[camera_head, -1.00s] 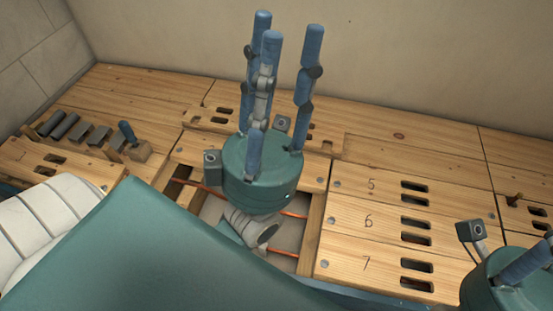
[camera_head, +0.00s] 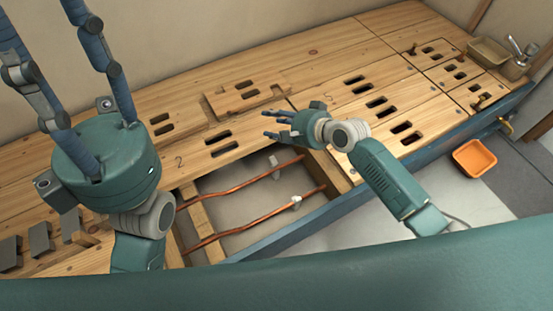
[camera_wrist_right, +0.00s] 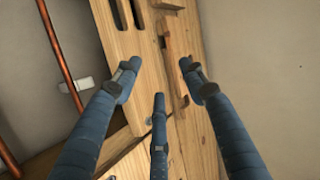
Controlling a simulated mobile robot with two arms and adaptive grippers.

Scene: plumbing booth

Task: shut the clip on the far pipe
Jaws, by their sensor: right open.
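Two copper pipes run through an opening in the wooden deck. The far pipe (camera_head: 237,189) bears a pale clip (camera_head: 275,167) that stands up beside it; its flap looks open. In the right wrist view the far pipe (camera_wrist_right: 56,46) and its clip (camera_wrist_right: 76,86) lie at the left. The near pipe (camera_head: 250,223) has a white clip (camera_head: 296,202) on it. My right gripper (camera_head: 269,124) is open and empty, above the deck just beyond the far pipe, apart from the clip. My left gripper (camera_head: 75,15) is open, pointing up at the left, its fingertips partly cut off.
Slotted wooden boards (camera_head: 330,80) surround the opening. A loose slotted board (camera_head: 245,95) lies behind it. Grey blocks (camera_head: 40,238) stand at the lower left. An orange tray (camera_head: 474,158) is at the right. A blue edge (camera_head: 290,222) borders the deck's front.

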